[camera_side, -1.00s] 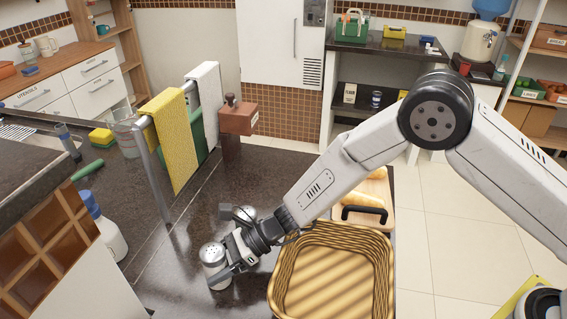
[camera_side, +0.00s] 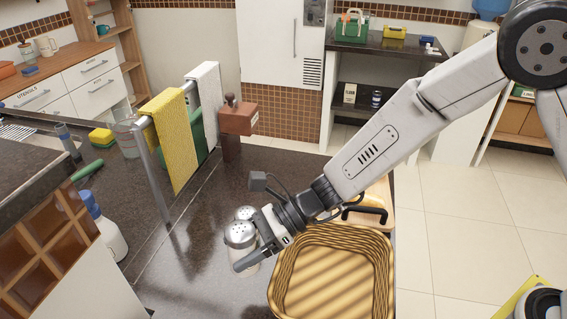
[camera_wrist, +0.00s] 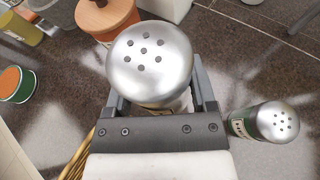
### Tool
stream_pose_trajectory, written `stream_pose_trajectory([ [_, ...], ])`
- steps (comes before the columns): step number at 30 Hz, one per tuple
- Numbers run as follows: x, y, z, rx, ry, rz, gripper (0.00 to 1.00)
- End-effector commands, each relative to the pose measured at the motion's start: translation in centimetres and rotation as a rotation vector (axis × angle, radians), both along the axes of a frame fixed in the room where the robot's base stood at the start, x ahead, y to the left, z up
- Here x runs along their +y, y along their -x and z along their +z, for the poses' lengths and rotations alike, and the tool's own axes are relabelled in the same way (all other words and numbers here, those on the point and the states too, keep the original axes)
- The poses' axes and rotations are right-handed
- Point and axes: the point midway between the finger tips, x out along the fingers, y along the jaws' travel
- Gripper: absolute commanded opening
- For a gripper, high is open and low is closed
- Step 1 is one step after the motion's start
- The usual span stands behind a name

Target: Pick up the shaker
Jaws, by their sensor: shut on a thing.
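The held shaker (camera_side: 240,235) has a shiny silver domed cap with holes and stands about upright between my fingers. Its cap (camera_wrist: 150,55) fills the middle of the wrist view, and most of its body is hidden. My gripper (camera_side: 247,260) is shut on it and seems to hold it above the dark counter, left of the wicker basket. A second silver-capped shaker (camera_side: 245,213) stands just behind it in the side view. In the wrist view this second shaker (camera_wrist: 272,122), with a green label, is at the lower right, apart from my gripper.
The wicker basket (camera_side: 381,262) sits right of my gripper. A spray bottle (camera_side: 108,232) is at the left. Dark counter is clear in front of the rack.

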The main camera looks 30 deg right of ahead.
Motion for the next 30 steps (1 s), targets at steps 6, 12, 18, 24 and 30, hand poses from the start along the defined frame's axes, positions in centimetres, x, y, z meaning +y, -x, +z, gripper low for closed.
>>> stream_pose_trajectory([
  [6,-2.0,2.8,1.6,-0.002,-0.001,0.0,0.06],
  [12,-3.2,4.5,2.6,-0.002,-0.002,0.0,0.06],
  [18,-3.9,5.4,3.0,-0.002,-0.001,0.0,0.06],
  [24,-4.0,5.7,3.1,-0.002,-0.001,0.0,0.06],
  [30,-4.0,5.7,3.1,-0.002,-0.001,0.0,0.06],
])
